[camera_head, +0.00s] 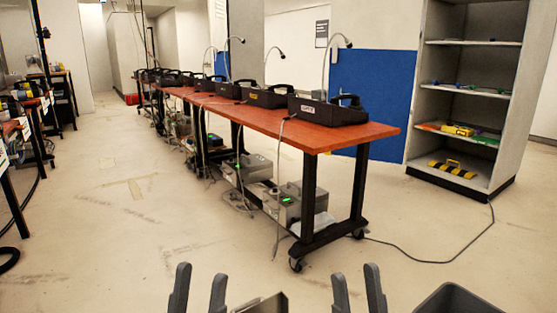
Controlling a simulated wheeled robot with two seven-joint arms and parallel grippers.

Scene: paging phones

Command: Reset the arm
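My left gripper (198,286) shows at the bottom edge, left of the middle. Its two grey fingers point up and stand apart, with nothing between them. My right gripper (358,286) shows at the bottom edge, right of the middle. Its fingers also point up, apart and empty. Both are in front of bare floor and clear of the table. The rest of both arms is out of view.
A long wheeled table (305,134) with a red-brown top carries several black paging phones (328,110) with gooseneck microphones. Grey boxes sit beneath. A grey shelf (468,100) stands at right, with a cable on the floor. Floor at left (110,230) is clear.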

